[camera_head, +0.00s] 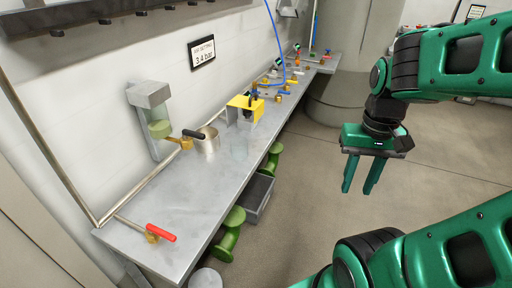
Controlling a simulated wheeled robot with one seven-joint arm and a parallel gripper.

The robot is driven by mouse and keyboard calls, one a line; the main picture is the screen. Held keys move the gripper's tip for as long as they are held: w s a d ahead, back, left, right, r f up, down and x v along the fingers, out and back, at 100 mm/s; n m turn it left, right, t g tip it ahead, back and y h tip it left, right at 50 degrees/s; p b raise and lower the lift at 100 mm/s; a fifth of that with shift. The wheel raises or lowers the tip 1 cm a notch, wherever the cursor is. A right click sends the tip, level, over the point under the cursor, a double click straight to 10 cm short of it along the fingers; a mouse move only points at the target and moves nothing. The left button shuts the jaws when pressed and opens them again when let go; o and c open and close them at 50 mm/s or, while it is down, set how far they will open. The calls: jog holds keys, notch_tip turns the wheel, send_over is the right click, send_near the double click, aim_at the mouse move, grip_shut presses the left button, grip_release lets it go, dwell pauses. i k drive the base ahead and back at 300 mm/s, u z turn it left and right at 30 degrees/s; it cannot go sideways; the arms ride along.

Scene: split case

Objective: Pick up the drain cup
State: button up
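A metal cup (209,142) with a black handle stands on the grey bench, near the wall; it looks most like the drain cup. A faint, clear cup-like shape (240,152) shows on the bench to its right, too indistinct to name surely. My gripper (360,190) is green, points down and hangs over the floor to the right of the bench, well apart from the cup. Its two fingers are spread with nothing between them.
The long bench (190,203) carries a red-handled valve (160,233) at its near end and a yellow stand (244,108) past the cup. A filter bowl (158,124) hangs on the wall. Green spools (229,235) and a grey bin (258,196) are below.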

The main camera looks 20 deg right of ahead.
aim_at(239, 145)
jog(key=k, duration=1.3)
jog(key=z, duration=0.4)
jog(key=i, duration=1.65)
jog(key=u, duration=0.1)
